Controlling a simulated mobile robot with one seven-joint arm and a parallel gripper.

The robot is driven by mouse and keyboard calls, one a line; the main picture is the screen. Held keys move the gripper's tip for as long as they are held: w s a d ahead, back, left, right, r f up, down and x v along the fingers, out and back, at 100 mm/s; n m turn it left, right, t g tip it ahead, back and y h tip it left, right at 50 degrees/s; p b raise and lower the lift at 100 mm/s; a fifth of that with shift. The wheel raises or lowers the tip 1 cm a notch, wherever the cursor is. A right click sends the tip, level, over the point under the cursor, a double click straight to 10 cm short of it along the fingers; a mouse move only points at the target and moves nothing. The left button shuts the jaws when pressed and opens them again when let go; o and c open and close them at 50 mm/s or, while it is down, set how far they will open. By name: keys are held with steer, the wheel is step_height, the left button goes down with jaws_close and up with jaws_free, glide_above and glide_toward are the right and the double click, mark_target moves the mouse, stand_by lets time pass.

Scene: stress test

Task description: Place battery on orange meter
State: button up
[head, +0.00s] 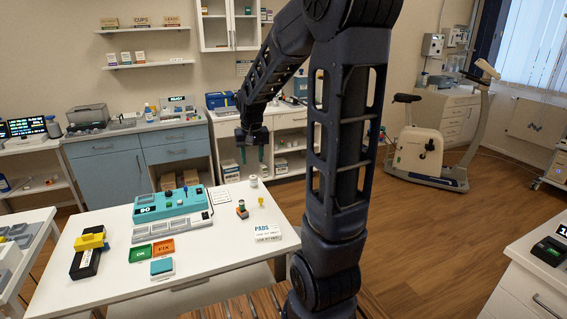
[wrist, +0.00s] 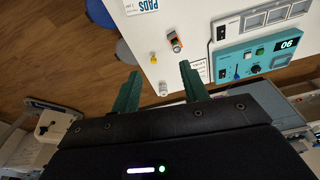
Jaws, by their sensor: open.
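My gripper (head: 252,158) is open and empty, its green fingers pointing down above the far edge of the white table. In the wrist view my gripper (wrist: 159,71) has its fingers wide apart. A small upright cylinder with an orange band (head: 242,210), possibly the battery, stands on the table's right part; it also shows in the wrist view (wrist: 174,43). A white cylinder (head: 253,181) stands behind it.
A small yellow item (head: 261,200) and a white PADS box (head: 267,233) are at right. Clear table lies at front right.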

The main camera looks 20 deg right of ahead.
steer(key=s+d+r+t, duration=0.1)
steer(key=s+r, duration=0.3)
steer(key=s, duration=0.7)
steer(key=s+d+r+n+t, duration=0.1)
steer(key=s+r, duration=0.2)
steer(key=s, duration=0.9)
steer(key=shift+d+r+t, duration=0.35)
steer(key=shift+t, duration=0.05)
